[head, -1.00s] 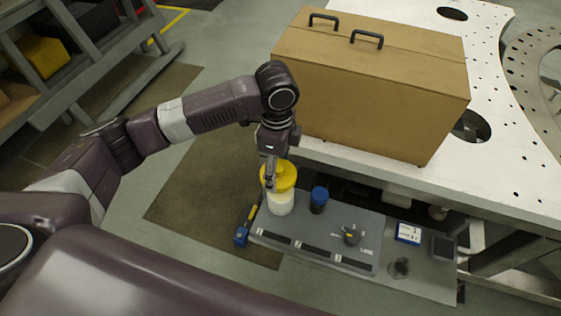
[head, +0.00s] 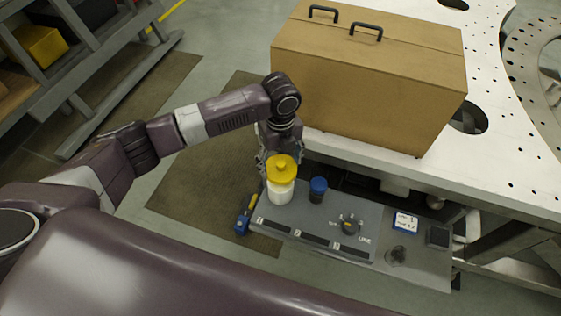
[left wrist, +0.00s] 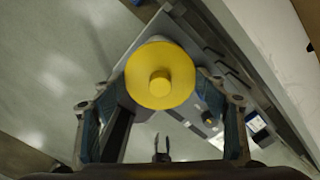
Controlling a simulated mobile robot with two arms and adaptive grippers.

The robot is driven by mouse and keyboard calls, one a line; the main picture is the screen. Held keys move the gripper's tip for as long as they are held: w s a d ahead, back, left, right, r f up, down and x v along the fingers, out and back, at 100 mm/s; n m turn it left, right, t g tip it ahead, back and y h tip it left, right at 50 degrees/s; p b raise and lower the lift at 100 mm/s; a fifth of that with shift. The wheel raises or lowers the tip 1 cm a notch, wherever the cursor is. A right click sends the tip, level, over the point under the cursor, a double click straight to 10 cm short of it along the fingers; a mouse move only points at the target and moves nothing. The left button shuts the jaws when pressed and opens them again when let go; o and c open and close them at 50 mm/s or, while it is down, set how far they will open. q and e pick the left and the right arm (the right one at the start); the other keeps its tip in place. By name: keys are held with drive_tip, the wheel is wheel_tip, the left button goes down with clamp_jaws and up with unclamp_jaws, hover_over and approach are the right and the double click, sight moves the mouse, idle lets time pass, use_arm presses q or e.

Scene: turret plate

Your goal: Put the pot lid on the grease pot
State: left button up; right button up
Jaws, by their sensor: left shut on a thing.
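The yellow pot lid (head: 281,166) with its round knob is directly over the top of the white grease pot (head: 279,191). I cannot tell whether it touches the rim all round. The pot stands upright at the left end of the grey board. In the left wrist view the lid (left wrist: 160,77) faces me, knob up, and hides the pot below. My left gripper (head: 266,160) is at the lid, shut on it, with a finger (left wrist: 92,128) on one side and another (left wrist: 230,122) on the other. My right gripper is not in view.
A dark jar with a blue cap (head: 318,188) stands just right of the pot. A blue and yellow tool (head: 243,222) lies at the board's left edge. The grey board (head: 300,222) also bears a small dark fitting (head: 349,225). A large brown case (head: 370,85) stands behind on the white perforated plate (head: 490,150).

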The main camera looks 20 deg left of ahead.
use_arm(q)
wheel_tip(320, 180, down, 4)
drive_tip(key=b, duration=0.3)
drive_tip(key=shift+r, duration=0.1)
drive_tip(key=shift+f+b, duration=0.3)
drive_tip(key=shift+f, duration=0.45)
drive_tip(key=shift+f+p, duration=0.15)
drive_tip(key=shift+p, duration=0.4)
idle(0.3)
drive_tip(key=shift+f, duration=0.6)
idle(0.8)
drive_tip(key=shift+f, duration=0.25)
idle(0.4)
drive_tip(key=o, duration=1.2)
drive_tip(key=shift+o, duration=0.8)
